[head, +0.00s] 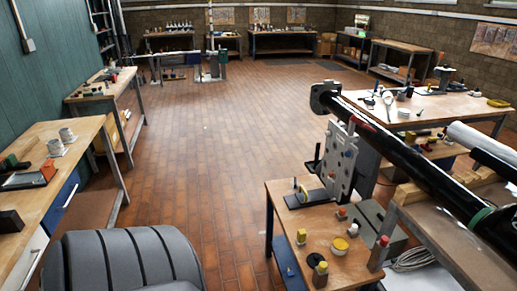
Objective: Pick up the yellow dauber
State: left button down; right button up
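Several small items with yellow parts stand on the small wooden table (283,222) at the lower right. One is a small yellow block-like piece (301,236) near the table's left edge. Another is a small container with a yellow top (321,271) at the front. Neither of my grippers is in view.
A long black mast tube (400,140) slants over the table's right side beside an upright grey plate (340,155). Red-capped items (384,241) stand nearby. A grey ribbed seat (125,262) is at the lower left. The tiled floor (220,140) is clear in the middle.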

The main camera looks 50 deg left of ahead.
aim_at(301, 239)
jog(key=u, duration=1.3)
